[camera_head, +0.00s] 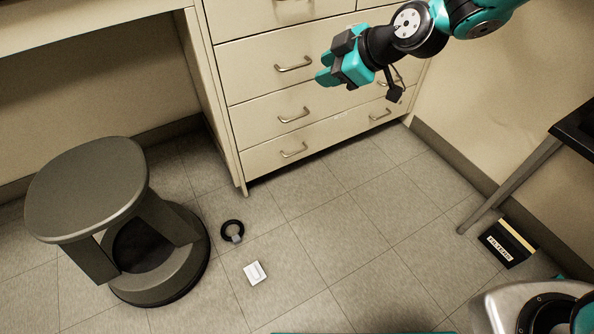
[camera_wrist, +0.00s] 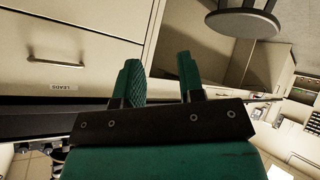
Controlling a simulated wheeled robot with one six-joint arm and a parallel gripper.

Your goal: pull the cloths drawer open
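My gripper (camera_head: 327,70) is in front of the cream drawer cabinet, above the floor and apart from the drawer fronts. In the wrist view my gripper (camera_wrist: 160,75) has its two teal fingers spread apart, with nothing between them. The cabinet has several drawers with curved metal handles, such as an upper-left handle (camera_head: 293,64), one below it (camera_head: 293,115) and a bottom one (camera_head: 294,150). In the wrist view a drawer front (camera_wrist: 85,50) carries a handle (camera_wrist: 55,61) and a label that appears to read "LEADS". I cannot tell which drawer is the cloths drawer. All visible drawers look shut.
A grey step stool (camera_head: 90,185) stands at left. A black ring (camera_head: 232,231) and a small white item (camera_head: 255,273) lie on the floor. A box labelled "FILTERS" (camera_head: 507,243) is by a table leg (camera_head: 510,185) at right. Floor before the cabinet is clear.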

